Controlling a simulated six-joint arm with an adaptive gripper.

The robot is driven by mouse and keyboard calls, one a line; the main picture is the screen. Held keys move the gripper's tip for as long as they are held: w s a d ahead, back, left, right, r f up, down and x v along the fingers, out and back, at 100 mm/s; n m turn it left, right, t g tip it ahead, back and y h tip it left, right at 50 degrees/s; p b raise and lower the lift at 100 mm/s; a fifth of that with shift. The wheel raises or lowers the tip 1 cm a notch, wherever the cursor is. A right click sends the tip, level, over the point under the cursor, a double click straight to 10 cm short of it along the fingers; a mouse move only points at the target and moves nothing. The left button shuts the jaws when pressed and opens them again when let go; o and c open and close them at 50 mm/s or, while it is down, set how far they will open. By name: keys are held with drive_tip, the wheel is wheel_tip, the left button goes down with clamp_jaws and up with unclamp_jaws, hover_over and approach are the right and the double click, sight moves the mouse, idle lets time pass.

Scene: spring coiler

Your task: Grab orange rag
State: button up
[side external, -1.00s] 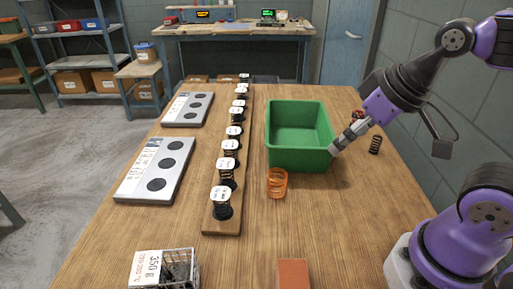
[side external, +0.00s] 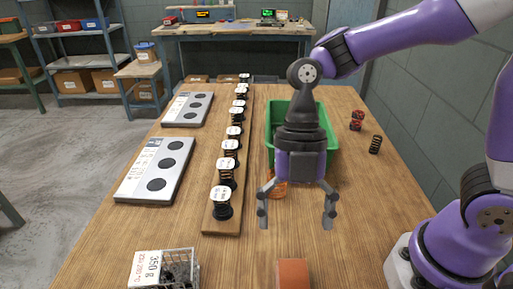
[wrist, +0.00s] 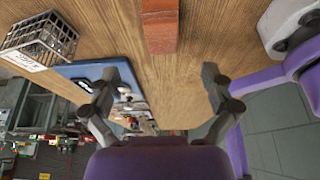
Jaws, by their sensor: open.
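An orange-brown rectangular piece (side external: 293,274), the likeliest orange rag, lies on the table at the near edge of the side external view, cut off by the frame. It also shows at the top centre of the wrist view (wrist: 160,27). Whether it is folded cloth or a block I cannot tell. My gripper (side external: 296,221) points down with its fingers spread and empty. In the side external view it hangs beyond the orange piece, apart from it. In the wrist view the orange piece lies ahead, centred between my fingertips (wrist: 160,76).
A wire basket (side external: 180,271) with a label stands left of the orange piece. A wooden rail (side external: 222,228) holds several springs. The table around the orange piece is clear.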

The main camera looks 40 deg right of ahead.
sight(294, 275)
drive_tip(key=x, duration=1)
drive_tip(key=shift+s+a, duration=0.1)
drive_tip(key=shift+s, duration=0.2)
drive_tip(key=c, duration=1)
